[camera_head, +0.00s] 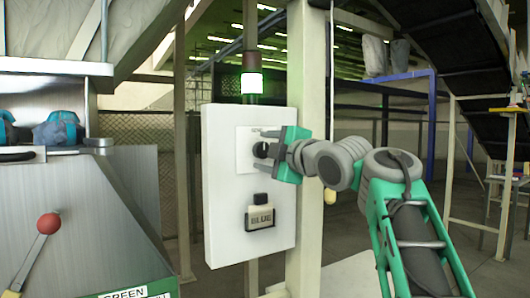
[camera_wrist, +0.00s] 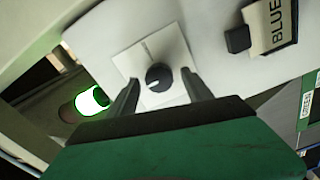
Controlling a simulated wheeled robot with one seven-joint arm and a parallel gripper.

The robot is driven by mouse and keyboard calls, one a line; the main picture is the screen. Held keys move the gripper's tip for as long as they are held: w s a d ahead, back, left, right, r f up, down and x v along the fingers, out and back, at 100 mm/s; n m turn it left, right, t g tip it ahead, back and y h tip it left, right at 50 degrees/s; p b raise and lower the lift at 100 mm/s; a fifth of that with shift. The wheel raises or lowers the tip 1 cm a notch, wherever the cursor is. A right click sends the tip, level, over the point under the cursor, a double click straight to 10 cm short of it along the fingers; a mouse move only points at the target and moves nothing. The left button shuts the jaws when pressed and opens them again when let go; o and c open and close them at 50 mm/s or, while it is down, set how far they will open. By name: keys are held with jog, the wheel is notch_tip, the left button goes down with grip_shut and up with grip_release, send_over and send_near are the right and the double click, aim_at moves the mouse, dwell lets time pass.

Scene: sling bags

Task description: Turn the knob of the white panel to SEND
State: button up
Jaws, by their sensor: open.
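The white panel (camera_head: 222,190) is mounted on a pale post in the head view. Its black round knob (camera_wrist: 158,77) sits on a square white plate in the wrist view, with a small pale mark towards its lower left. A thin dark line is on the plate above the knob. In the head view the knob (camera_head: 261,150) is partly hidden by my gripper (camera_head: 257,151), and only part of a word starting "SEN" shows above. My gripper (camera_wrist: 160,78) is open, its fingers on either side of the knob in the wrist view. I cannot tell whether they touch it.
Below the knob is a BLUE label (camera_head: 260,218) with a small black part above it. A green-lit lamp (camera_head: 251,83) stands above the panel. A metal machine with a red-balled lever (camera_head: 48,224) is at left. A blue-framed structure (camera_head: 400,77) stands at right.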

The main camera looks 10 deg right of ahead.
jog(key=v, duration=0.7)
jog(key=shift+s, duration=0.15)
notch_tip(320, 180, down, 15)
jog(key=s+a+m+g+h+p, duration=0.25)
jog(key=m+g+p, duration=0.35)
jog(key=m+p, duration=0.55)
jog(key=s+f+m+g+h+p, duration=0.3)
jog(key=s+f+m+g+p, duration=0.4)
jog(key=s+f, duration=1.1)
jog(key=shift+s+f+g+p, duration=0.35)
jog(key=shift+f+g+p, duration=0.15)
jog(key=shift+f, duration=0.1)
